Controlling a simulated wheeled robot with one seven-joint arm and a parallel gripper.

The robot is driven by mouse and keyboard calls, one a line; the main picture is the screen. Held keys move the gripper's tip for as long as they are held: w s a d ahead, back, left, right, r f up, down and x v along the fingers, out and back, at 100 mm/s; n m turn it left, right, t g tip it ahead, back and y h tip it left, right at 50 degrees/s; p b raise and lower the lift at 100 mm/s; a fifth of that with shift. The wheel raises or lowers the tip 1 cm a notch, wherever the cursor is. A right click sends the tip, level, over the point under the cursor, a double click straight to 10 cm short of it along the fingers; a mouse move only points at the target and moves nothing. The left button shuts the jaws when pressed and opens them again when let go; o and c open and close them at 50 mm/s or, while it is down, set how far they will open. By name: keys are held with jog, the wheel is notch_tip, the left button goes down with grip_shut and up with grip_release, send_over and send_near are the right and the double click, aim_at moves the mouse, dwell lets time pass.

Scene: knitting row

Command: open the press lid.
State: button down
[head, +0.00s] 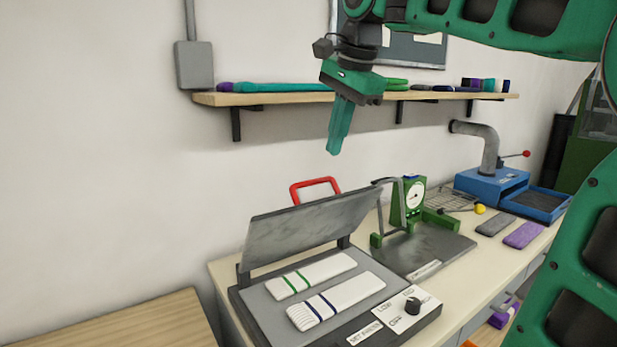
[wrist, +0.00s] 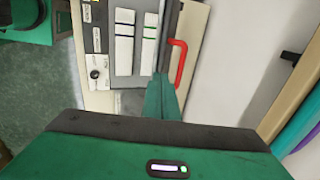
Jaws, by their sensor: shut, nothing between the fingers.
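The press (head: 337,313) stands on the bench, with a grey lid (head: 312,228) hinged at its back. The lid is raised and tilted back, and its red handle (head: 315,187) shows behind its upper edge. Two folded white knit pieces, one with green stripes (head: 310,274) and one with blue stripes (head: 335,300), lie on the bed. My gripper (head: 334,152) is shut and empty, above the lid and apart from it in the head view. In the wrist view the fingertips (wrist: 162,82) overlap the picture near the red handle (wrist: 178,62); contact cannot be told there.
A wall shelf (head: 350,97) with knit items runs behind my gripper. A green gauge stand (head: 413,200) is right of the press, and a blue machine (head: 490,185) is farther right. A wooden table (head: 140,320) is at the front left.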

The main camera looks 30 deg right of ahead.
send_over(316, 201)
notch_tip(316, 201, down, 10)
jog(key=shift+d+r, duration=0.1)
jog(key=shift+r, duration=0.05)
jog(key=shift+w, duration=0.65)
